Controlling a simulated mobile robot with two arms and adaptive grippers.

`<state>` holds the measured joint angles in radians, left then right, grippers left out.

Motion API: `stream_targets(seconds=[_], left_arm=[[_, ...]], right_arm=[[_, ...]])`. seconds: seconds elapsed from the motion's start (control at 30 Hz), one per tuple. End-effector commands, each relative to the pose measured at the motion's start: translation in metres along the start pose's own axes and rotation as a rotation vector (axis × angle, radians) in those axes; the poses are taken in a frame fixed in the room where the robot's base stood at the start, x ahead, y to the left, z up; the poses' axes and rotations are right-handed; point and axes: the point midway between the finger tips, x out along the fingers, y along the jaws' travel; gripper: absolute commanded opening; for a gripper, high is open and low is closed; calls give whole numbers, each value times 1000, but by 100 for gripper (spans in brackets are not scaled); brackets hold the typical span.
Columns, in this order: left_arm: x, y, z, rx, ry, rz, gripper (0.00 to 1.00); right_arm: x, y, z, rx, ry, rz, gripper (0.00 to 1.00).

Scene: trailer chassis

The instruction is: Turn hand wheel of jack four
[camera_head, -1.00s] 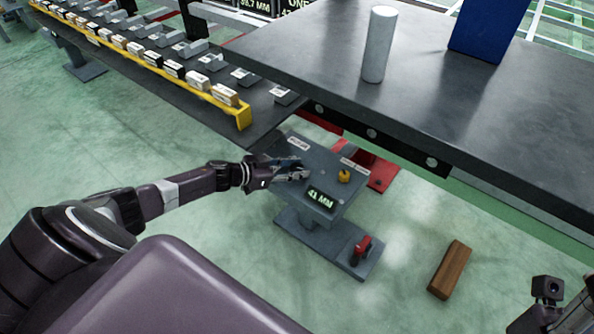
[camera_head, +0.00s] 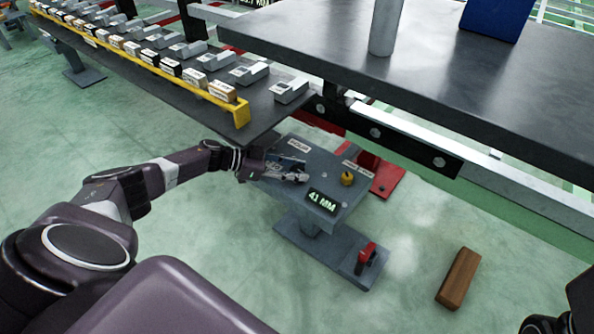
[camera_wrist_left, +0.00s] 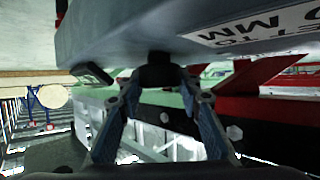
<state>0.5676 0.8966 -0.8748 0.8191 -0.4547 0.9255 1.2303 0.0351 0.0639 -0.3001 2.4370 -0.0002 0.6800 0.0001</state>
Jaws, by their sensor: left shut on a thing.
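A grey pedestal panel (camera_head: 322,172) stands below the trailer's dark deck, with a green-lit display (camera_head: 322,201) reading 41 MM and a yellow knob (camera_head: 347,179). A full hand wheel shape is not clear. Of my right arm, only dark parts show at the bottom right corner; its fingers cannot be made out.
The dark deck (camera_head: 440,75) overhangs behind the panel, carrying a pale cylinder (camera_head: 386,25) and a blue block (camera_head: 497,18). A yellow-edged shelf (camera_head: 240,115) with several small blocks is at upper left. A red handle (camera_head: 366,256) stands on the pedestal foot; a brown block (camera_head: 458,278) lies on the floor.

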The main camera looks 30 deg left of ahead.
Motion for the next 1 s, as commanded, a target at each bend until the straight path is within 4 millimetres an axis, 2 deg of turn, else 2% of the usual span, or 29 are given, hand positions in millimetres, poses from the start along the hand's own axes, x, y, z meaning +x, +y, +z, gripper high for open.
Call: stream_targets(seconds=[0.17, 0.2, 0.33, 0.67, 0.77, 1.0], left_arm=[[0, -1, 1, 0, -2, -3, 8], [0, -1, 1, 0, -2, -3, 37], [0, 0, 1, 0, -1, -2, 51], [-3, 0, 1, 0, -1, -2, 51], [-14, 0, 2, 0, -3, -2, 51], [-64, 0, 2, 1, -5, -2, 51]], right_arm=[[0, 0, 0, 0, 0, 0, 41], [0, 0, 0, 0, 1, 0, 41], [0, 0, 0, 0, 1, 0, 41], [-1, 1, 1, 0, -3, 3, 41], [-1, 0, 1, 0, -3, 2, 41], [0, 0, 0, 0, -1, 1, 41]])
